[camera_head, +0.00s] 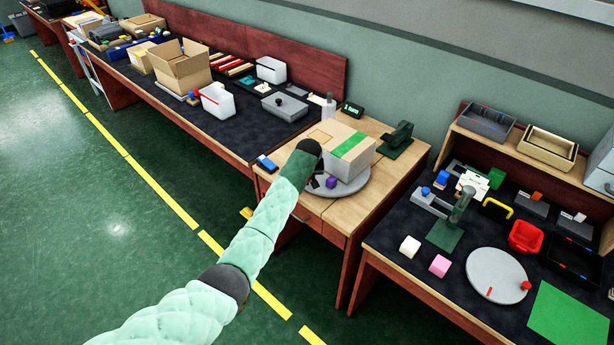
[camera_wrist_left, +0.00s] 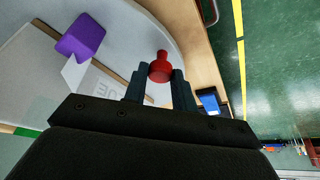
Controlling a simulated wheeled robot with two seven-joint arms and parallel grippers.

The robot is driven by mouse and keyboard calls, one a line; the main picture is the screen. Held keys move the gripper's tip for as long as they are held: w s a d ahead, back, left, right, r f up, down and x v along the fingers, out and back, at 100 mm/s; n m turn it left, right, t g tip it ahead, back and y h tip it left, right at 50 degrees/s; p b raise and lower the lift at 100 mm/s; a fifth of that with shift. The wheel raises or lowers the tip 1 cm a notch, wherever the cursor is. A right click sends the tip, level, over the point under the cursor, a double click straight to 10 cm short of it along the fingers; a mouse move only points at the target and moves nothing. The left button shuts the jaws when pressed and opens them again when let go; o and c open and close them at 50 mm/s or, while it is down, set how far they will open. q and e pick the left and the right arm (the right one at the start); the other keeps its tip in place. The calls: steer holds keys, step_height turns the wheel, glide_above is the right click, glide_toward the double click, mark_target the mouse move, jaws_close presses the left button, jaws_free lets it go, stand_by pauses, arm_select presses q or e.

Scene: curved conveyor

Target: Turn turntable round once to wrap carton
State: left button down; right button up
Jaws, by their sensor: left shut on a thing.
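The turntable (camera_head: 352,189) is a grey disc on the wooden table, partly hidden by my left arm. The carton (camera_head: 347,163), tan with a green strip on top, stands on it. A purple block (camera_head: 331,182) is on the disc beside the carton; it also shows in the left wrist view (camera_wrist_left: 82,37). There, my left gripper (camera_wrist_left: 160,80) is shut on a red knob (camera_wrist_left: 159,66) near the rim of the turntable (camera_wrist_left: 140,38). In the head view my left gripper (camera_head: 315,181) hides this knob. My right gripper is not in view.
A blue item (camera_head: 266,163) lies left of the turntable; a dark green device (camera_head: 398,137) stands behind right. The right bench holds a second grey disc (camera_head: 492,268) with a red knob (camera_head: 526,286). An open box (camera_head: 181,70) stands on the left bench.

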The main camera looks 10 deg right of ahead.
arm_select(q)
steer(key=shift+d+r, duration=0.1)
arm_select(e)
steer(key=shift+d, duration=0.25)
arm_select(q)
steer(key=c, duration=1.3)
jaws_free()
steer(key=shift+o, duration=0.7)
steer(key=shift+s+r+b, duration=0.15)
steer(key=shift+r+b, duration=0.15)
steer(key=shift+r, duration=0.05)
steer(key=b+v, duration=0.2)
steer(key=v, duration=0.4)
steer(key=shift+s+r, duration=0.2)
steer(key=shift+r, duration=0.15)
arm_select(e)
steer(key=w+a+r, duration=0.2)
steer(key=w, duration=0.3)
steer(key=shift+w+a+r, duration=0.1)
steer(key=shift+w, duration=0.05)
